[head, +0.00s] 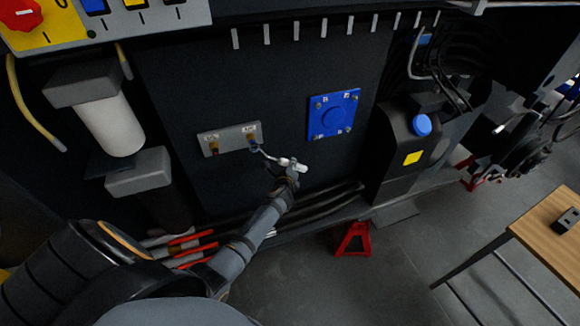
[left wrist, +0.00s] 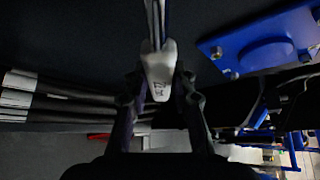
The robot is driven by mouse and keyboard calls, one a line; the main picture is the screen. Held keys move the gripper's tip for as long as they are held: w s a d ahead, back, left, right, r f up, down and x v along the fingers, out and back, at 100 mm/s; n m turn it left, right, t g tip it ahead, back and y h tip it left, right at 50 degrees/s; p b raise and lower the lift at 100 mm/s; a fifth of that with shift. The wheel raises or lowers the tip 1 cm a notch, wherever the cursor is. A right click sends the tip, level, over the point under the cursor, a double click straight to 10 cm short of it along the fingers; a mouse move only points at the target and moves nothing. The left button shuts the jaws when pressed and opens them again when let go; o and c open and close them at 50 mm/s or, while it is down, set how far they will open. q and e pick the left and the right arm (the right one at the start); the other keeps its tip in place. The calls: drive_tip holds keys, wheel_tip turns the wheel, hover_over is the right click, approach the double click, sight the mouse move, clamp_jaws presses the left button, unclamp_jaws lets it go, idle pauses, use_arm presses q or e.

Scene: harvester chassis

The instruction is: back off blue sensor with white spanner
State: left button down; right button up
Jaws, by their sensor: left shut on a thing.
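The blue sensor (head: 254,147) sits in the right-hand brass fitting of a small grey plate (head: 230,138) on the dark chassis wall. My left gripper (head: 286,172) is shut on the white spanner (head: 293,163), below and right of the sensor. The spanner's metal shaft runs up-left, and its head is at or right beside the sensor; I cannot tell whether it is seated. In the left wrist view the white handle (left wrist: 158,68) lies between the two fingers (left wrist: 160,88), with the shaft pointing up and the sensor not visible. My right gripper is not in view.
A second, reddish sensor (head: 214,149) sits left of the blue one. A blue bolted cover (head: 333,114) is to the right, then a black tank with a blue cap (head: 422,125). Dark hoses (head: 330,199) run below. A wooden table (head: 552,232) stands far right.

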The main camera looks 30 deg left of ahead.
use_arm(q)
drive_tip(key=shift+w+a+r, duration=0.1)
drive_tip(key=shift+w+a, duration=0.75)
drive_tip(key=shift+a, duration=0.1)
drive_tip(key=shift+w+d+r+b, duration=0.1)
drive_tip(key=shift+b, duration=0.3)
drive_tip(key=r+b, duration=0.1)
drive_tip(key=w+d+r+n+t+b, duration=0.1)
drive_tip(key=shift+w+r+n+t, duration=0.15)
drive_tip(key=shift+r+n+t, duration=0.15)
drive_tip(key=shift+r, duration=0.05)
